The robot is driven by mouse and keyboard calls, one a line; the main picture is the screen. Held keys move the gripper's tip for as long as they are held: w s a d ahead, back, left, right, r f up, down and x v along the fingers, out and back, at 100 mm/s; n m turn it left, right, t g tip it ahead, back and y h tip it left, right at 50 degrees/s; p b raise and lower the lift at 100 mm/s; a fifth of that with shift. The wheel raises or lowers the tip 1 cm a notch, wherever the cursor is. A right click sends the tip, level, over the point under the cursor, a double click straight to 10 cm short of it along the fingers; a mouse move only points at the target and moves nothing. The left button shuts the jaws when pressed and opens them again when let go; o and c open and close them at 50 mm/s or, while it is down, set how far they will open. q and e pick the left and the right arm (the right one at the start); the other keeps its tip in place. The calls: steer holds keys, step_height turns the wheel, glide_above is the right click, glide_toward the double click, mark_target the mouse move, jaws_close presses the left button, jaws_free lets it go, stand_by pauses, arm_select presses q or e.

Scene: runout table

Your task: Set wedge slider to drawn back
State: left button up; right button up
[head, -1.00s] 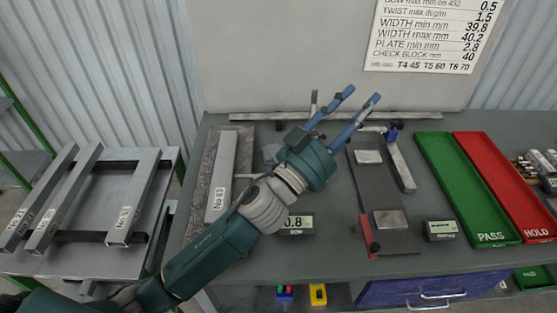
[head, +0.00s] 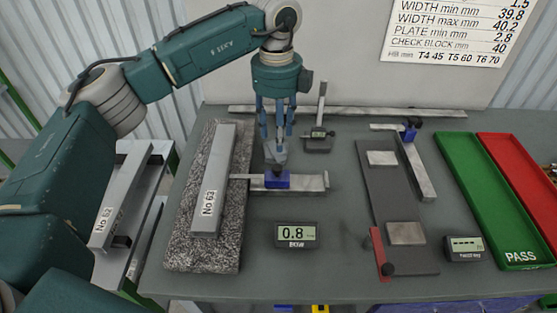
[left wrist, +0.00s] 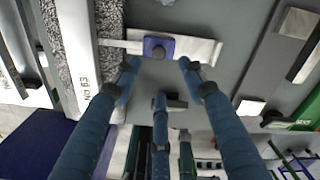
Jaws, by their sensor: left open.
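The wedge slider is a blue block with a dark knob (head: 277,180) on a flat metal bar (head: 313,182). A thin metal tongue runs left from it toward the steel bar marked No 63 (head: 213,180); whether it touches is unclear. The slider also shows in the left wrist view (left wrist: 158,47). My left gripper (head: 275,133) points down, open and empty, above and slightly behind the slider. In the left wrist view, its fingertips (left wrist: 158,68) are spread either side of the knob, apart from it. My right gripper is not in view.
The No 63 bar lies on a speckled granite plate (head: 180,235). A display (head: 296,234) reads 0.8 in front. A small upright gauge (head: 319,138) stands behind right. A dark plate fixture (head: 385,190) and green PASS tray (head: 490,190) are farther right.

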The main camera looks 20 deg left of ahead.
mark_target(277, 167)
arm_select(q)
step_height(277, 167, down, 10)
steer(key=p, duration=0.3)
steer(key=shift+s+r+p, duration=0.15)
steer(key=shift+r+p, duration=0.05)
steer(key=shift+p, duration=0.15)
steer(key=shift+f, duration=0.45)
steer(key=shift+c, duration=0.5)
jaws_close()
